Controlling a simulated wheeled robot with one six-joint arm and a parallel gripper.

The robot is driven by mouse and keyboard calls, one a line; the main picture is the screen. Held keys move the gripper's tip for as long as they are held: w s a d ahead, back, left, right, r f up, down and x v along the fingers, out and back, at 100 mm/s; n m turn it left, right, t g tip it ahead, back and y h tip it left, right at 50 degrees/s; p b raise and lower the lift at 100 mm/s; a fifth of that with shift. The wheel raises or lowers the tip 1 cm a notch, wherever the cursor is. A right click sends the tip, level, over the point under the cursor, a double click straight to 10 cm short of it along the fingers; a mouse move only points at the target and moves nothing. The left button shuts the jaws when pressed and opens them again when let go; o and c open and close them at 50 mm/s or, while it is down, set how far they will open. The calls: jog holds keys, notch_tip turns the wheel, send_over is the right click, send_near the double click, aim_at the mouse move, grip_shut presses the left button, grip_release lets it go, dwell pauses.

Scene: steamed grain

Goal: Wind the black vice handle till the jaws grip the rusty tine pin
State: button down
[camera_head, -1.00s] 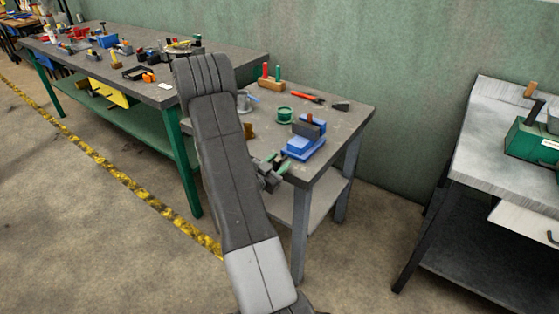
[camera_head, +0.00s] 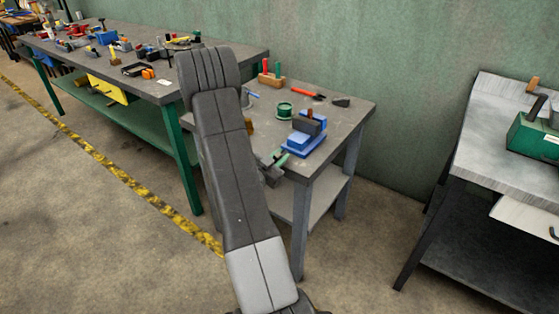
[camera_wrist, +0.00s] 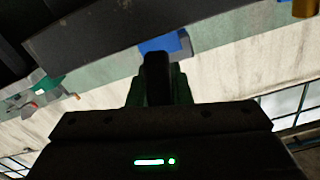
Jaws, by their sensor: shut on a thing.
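The blue vice (camera_head: 304,143) stands near the front right corner of the small grey table, with a dark grey jaw block on it. The rusty tine pin (camera_head: 310,114) shows as a small upright brown piece at the jaws; I cannot tell whether they touch it. My gripper (camera_head: 279,161) is at the vice's near left side, partly behind my arm. In the wrist view its green fingers (camera_wrist: 160,90) are shut around the black handle (camera_wrist: 157,72). A blue part of the vice (camera_wrist: 168,42) shows just beyond. The handle is mostly hidden in the head view.
On the small table are a green ring-shaped item (camera_head: 284,109), red-handled pliers (camera_head: 308,96) and a wooden block with red and green pegs (camera_head: 271,78). A long cluttered bench (camera_head: 150,80) stands left. A metal bench with a green box (camera_head: 535,138) stands right.

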dwell(0.3)
jog(key=c, duration=1.3)
grip_release()
jog(key=b+v, duration=0.1)
jog(key=v, duration=1.2)
jog(key=shift+s+a, duration=0.25)
jog(key=shift+s, duration=0.1)
jog(key=p+x, duration=0.1)
jog(key=x, duration=1.3)
